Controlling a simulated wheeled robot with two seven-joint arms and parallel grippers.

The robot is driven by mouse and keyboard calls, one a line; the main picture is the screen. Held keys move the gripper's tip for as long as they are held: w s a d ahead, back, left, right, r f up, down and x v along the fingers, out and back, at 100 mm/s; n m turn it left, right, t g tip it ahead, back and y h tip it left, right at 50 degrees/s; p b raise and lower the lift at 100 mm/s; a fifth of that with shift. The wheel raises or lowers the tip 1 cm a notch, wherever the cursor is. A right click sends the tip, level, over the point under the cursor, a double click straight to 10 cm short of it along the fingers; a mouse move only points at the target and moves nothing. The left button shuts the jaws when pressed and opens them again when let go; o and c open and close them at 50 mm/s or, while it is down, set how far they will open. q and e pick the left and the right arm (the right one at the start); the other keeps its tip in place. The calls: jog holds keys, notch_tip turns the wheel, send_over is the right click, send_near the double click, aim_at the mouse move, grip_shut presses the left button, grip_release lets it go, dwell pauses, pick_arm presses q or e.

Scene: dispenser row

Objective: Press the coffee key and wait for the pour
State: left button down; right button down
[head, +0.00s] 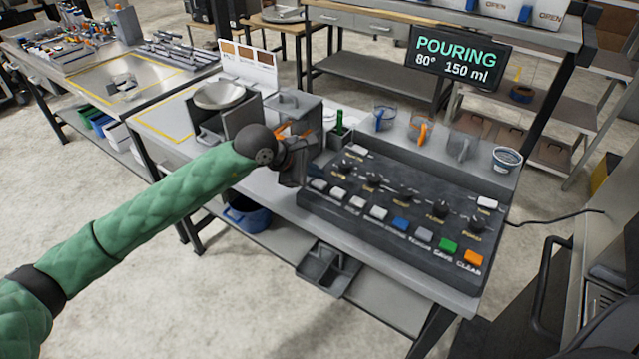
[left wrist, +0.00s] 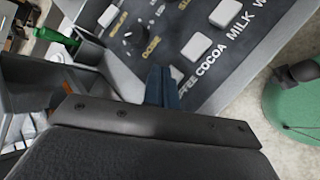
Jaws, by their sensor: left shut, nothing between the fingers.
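The black key panel (head: 392,208) lies on the bench with rows of keys and knobs. My left gripper (head: 303,172) is over its left end, fingers together and empty. In the left wrist view the blue-grey fingertips (left wrist: 162,88) are shut over the spot beside the partly covered COFFEE label. The white cocoa key (left wrist: 197,45) shows just beyond. The display (head: 457,62) reads POURING, 80°, 150 ml. My right gripper is not in view.
A steel bowl (head: 219,95) sits on a stand further left.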

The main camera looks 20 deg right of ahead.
aim_at(315, 184)
pick_arm(q)
jog(key=shift+r, duration=0.1)
jog(key=shift+r, duration=2.45)
